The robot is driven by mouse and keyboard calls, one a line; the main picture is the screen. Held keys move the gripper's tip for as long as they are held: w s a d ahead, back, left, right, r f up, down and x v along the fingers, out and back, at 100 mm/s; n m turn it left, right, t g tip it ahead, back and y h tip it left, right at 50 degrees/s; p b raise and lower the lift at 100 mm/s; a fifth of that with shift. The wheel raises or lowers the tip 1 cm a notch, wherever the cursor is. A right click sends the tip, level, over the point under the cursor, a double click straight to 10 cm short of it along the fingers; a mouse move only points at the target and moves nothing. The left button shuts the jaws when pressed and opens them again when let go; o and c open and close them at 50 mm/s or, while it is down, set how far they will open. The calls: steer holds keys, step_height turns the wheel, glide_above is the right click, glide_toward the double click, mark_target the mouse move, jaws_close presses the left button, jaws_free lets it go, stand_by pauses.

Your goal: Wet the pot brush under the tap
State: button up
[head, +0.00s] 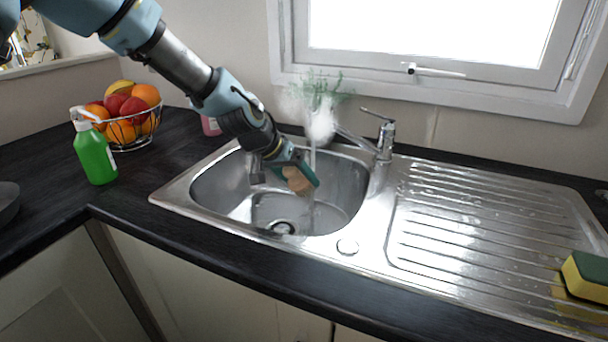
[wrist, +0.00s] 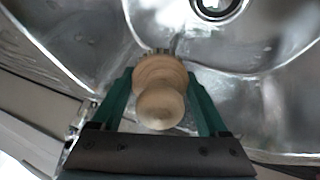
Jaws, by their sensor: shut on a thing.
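My gripper (head: 290,174) is low over the sink bowl (head: 224,190), shut on the wooden pot brush (head: 297,180). In the wrist view the brush's round wooden knob (wrist: 160,106) sits between my green fingers (wrist: 162,92), and bristle tips show past its far edge. The tap (head: 385,138) stands behind the bowl at the right, its spout reaching left over the bowl. A stream of water (head: 312,160) falls from it right beside the brush in the head view. Whether the water touches the bristles is hard to tell. The drain (head: 283,227) is below.
A ribbed drainboard (head: 470,220) lies to the right, with a yellow and green sponge (head: 587,276) at its far right. A green soap bottle (head: 93,150) and a wire fruit basket (head: 128,135) stand left. A plant (head: 318,90) is behind the tap, under the window.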

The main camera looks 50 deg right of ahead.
steer(key=s+a+r+p, duration=0.1)
steer(key=a, duration=0.4)
steer(key=shift+s+a, duration=0.35)
steer(key=shift+a, duration=0.05)
steer(key=shift+r, duration=0.15)
